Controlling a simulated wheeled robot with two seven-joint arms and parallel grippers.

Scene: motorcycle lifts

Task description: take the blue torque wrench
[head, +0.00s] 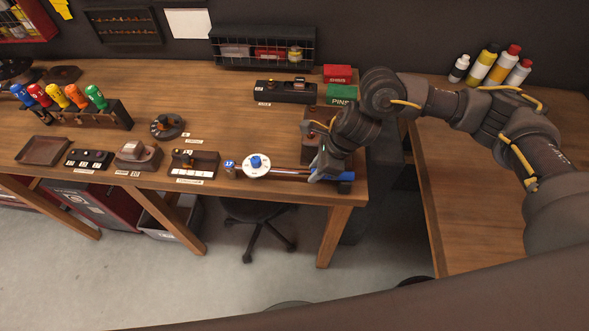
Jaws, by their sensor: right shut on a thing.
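The blue torque wrench (290,174) lies along the front edge of the wooden workbench, near its right corner. Its round white head with a blue knob points left, and its blue handle end sticks out to the right of my gripper. My right gripper (322,173) reaches in from the right and is shut on the wrench near its handle, hiding part of it. I cannot tell whether the wrench is clear of the bench top. My left gripper is out of view.
The workbench (225,110) carries a rack of coloured screwdrivers (75,106), a dark tray (45,150) and small labelled fixtures. Red and green boxes (340,92) stand behind my right gripper. Several bottles (490,66) stand on the right bench. A stool (258,212) is below.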

